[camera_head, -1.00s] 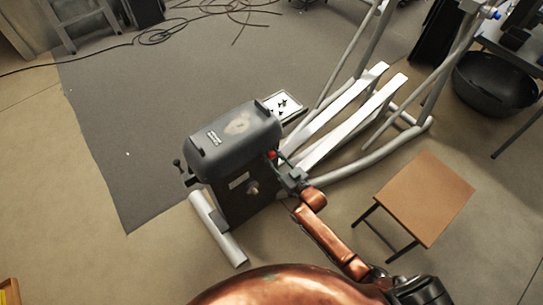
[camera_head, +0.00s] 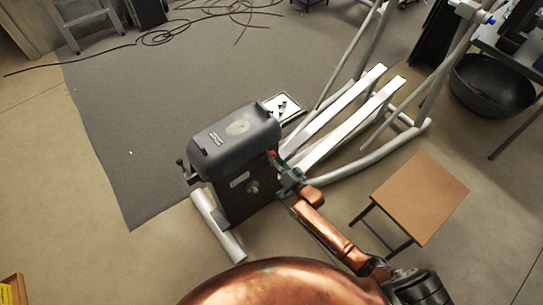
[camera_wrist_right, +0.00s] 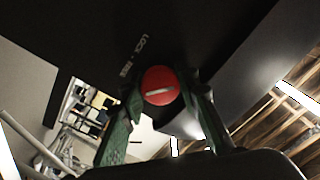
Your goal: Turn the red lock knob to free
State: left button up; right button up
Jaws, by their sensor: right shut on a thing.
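The red lock knob (camera_wrist_right: 159,86) is round with a pale slot line across its face, tilted slightly from horizontal in the right wrist view. It sits on the dark housing (camera_wrist_right: 190,30), beside the printed words LOCK and FREE. My right gripper (camera_wrist_right: 160,98) has its green fingers on both sides of the knob, shut on it. In the head view the right gripper (camera_head: 278,165) reaches the right side of the elliptical machine's grey-topped housing (camera_head: 236,140); the knob shows there only as a small red spot. My left gripper is not in view.
White pedal rails (camera_head: 345,115) and grey tubes run back right from the housing. A brown-topped stool (camera_head: 424,197) stands to the right of my right arm. A black tub (camera_head: 492,85) is at the far right.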

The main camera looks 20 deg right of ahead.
jog(key=m, duration=0.4)
jog(key=shift+m, duration=0.3)
jog(key=shift+f+m, duration=0.1)
jog(key=shift+m, duration=2.5)
jog(key=o, duration=1.2)
